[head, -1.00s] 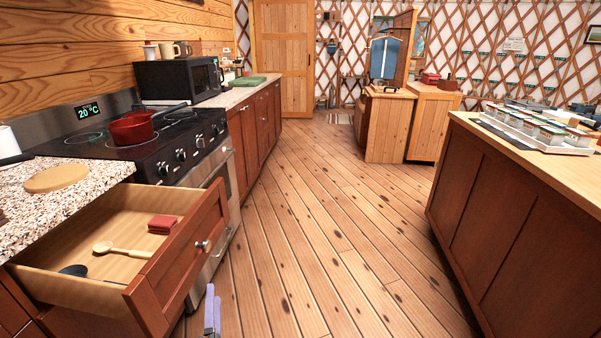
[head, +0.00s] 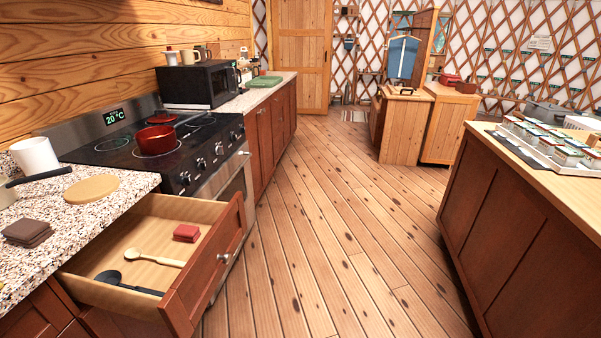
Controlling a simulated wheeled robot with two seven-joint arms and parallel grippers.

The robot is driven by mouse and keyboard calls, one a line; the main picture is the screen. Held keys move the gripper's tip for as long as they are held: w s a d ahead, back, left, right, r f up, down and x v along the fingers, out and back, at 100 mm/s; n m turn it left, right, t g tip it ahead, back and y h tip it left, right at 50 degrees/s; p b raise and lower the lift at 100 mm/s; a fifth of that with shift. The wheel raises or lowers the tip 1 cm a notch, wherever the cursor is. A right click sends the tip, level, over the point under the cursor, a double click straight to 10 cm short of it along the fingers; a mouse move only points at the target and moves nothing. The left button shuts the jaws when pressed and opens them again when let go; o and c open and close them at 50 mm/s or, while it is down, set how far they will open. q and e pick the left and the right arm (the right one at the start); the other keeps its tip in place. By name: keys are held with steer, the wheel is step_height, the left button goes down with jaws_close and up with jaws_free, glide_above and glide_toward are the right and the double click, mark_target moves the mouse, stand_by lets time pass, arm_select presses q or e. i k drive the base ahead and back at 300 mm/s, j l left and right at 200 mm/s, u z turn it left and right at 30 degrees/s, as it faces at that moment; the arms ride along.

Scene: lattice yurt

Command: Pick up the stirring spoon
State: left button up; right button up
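A light wooden spoon (head: 154,258) lies in the open drawer (head: 205,270) below the counter at the lower left. Its bowl end points left and its handle points right. A dark ladle (head: 127,284) lies in front of it in the same drawer. A folded red cloth (head: 186,233) lies behind the spoon's handle end. Neither of my grippers shows in the head view now.
The stove (head: 130,150) with a red pot (head: 156,141) stands behind the drawer. The plank floor (head: 330,240) is clear up to the island (head: 500,215) at right.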

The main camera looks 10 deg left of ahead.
mark_target(133, 253)
steer(key=u, duration=1.5)
